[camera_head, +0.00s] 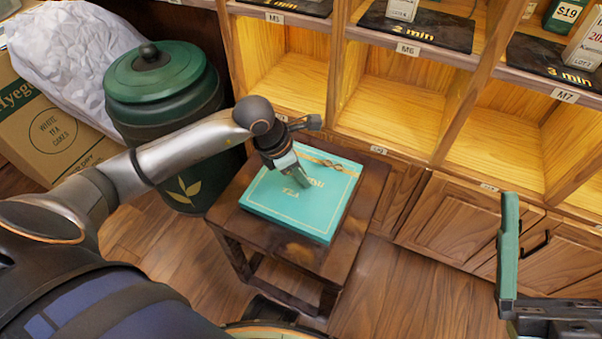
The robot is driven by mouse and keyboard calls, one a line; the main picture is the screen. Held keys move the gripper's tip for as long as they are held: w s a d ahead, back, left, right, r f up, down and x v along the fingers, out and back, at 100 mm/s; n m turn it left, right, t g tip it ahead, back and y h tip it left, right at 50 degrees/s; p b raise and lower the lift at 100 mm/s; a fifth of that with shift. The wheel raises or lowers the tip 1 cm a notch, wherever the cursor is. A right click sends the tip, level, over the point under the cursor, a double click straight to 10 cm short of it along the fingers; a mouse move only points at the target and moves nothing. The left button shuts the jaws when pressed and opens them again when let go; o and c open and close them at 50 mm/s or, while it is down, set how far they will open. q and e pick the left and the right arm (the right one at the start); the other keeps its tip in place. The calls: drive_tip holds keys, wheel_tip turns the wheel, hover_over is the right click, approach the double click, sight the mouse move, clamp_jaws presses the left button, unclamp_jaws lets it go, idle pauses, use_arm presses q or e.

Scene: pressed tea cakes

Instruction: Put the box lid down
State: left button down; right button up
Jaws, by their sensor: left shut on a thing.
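The turquoise box lid (318,203), with gold lettering and a gold ribbon band along its far side, lies flat over a small dark wooden stool (366,205). Whether a box base is under it, or a small gap, I cannot tell. My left gripper (297,176) points down at the middle of the lid and is shut on it; its fingers cover part of the lettering. My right gripper (507,248) is at the lower right, away from the lid. Only one upright green-padded finger shows clearly, so its opening is unclear.
A dark green tea canister (161,116) stands left of the stool, beside a cardboard carton (48,132) and a white bag (75,52). Wooden shelves (482,150) with empty lower compartments stand behind. Bare floor (405,285) lies right of the stool.

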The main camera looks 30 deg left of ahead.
use_arm(q)
drive_tip(key=c, duration=1.2)
unclamp_jaws()
drive_tip(key=shift+f, duration=0.15)
drive_tip(key=o, duration=0.5)
